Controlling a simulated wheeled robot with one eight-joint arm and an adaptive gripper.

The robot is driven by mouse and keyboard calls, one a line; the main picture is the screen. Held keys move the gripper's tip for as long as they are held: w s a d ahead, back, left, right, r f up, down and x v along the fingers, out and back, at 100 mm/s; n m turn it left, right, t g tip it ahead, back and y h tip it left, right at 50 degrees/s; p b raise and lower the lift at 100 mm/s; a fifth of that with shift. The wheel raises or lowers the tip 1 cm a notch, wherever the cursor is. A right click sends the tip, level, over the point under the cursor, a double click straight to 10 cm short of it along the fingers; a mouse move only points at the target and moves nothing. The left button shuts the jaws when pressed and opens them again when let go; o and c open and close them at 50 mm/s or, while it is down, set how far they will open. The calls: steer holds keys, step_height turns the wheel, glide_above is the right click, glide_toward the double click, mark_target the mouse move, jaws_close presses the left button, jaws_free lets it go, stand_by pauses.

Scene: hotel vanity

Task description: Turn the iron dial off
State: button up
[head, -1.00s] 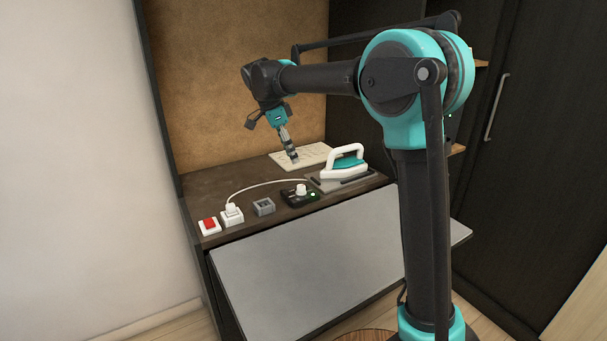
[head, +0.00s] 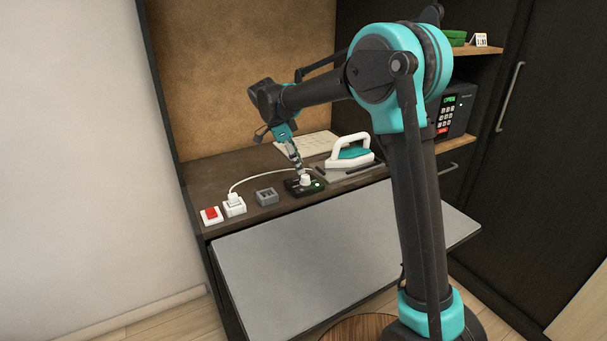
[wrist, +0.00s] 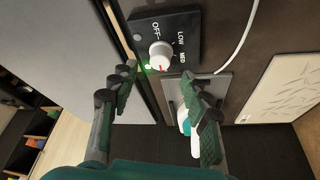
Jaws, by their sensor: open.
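The iron dial is a white knob (head: 305,180) on a black box (head: 291,191) near the counter's front edge, with a green light lit beside it. My gripper (head: 299,168) is open and empty, pointing down just above and behind the knob. In the wrist view its fingertips (wrist: 158,74) lie apart to either side below the knob; contact is not visible.
The white and teal iron (head: 352,152) stands on a grey plate right of the dial. A grey box (head: 266,197), a white plug (head: 235,205) with its cord and a red switch (head: 211,214) lie to the left. A pale patterned sheet (head: 300,144) lies behind.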

mark_target(305, 176)
steer(key=shift+x, duration=2.5)
jaws_close()
